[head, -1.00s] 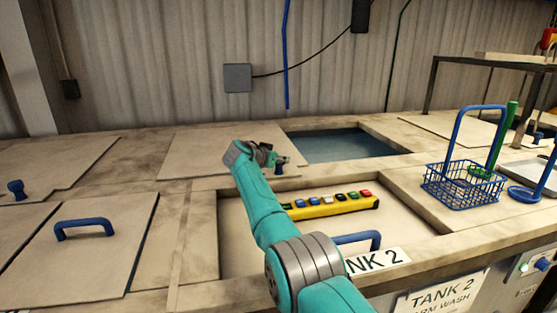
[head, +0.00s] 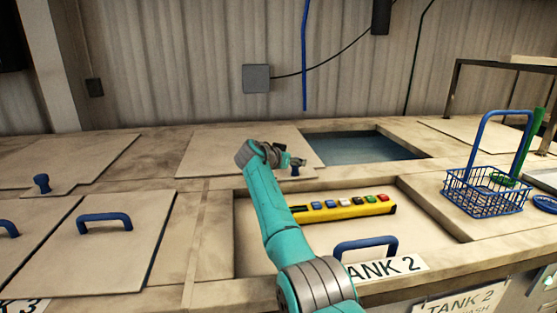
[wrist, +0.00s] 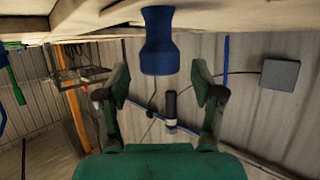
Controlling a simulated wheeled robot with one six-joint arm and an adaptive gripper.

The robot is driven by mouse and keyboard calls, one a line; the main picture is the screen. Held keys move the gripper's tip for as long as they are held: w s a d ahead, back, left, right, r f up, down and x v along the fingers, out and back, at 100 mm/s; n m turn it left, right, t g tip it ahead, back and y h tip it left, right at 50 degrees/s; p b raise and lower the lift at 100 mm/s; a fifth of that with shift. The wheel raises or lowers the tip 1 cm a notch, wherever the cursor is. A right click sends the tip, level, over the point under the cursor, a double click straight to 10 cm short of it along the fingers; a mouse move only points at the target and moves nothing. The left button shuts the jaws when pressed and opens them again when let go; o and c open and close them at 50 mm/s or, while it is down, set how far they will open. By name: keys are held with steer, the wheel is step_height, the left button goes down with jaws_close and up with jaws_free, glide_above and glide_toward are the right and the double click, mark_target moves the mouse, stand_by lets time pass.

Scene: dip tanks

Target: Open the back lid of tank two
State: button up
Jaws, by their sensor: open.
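The back lid of tank two is a pale flat panel (head: 225,150) behind the front section. A gap beside its right edge shows dark water (head: 362,147). Its blue knob (head: 295,171) stands near the lid's right edge and also shows in the wrist view (wrist: 158,42). My gripper (head: 286,159) is at the knob, low over the lid. In the wrist view my gripper (wrist: 162,84) is open, with one finger on each side of the knob's end; neither visibly touches it. The front lid with a blue bar handle (head: 365,242) lies nearer, beside the TANK 2 label.
A yellow bar with coloured buttons (head: 345,210) lies on the front lid, close to my arm. A blue wire basket (head: 485,195) stands on the right. Lids with blue handles (head: 104,217) lie on the left. The corrugated wall (head: 200,60) closes the back.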

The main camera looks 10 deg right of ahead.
steer(key=v, duration=0.9)
steer(key=shift+s+a+r, duration=0.15)
steer(key=shift+s+a, duration=0.05)
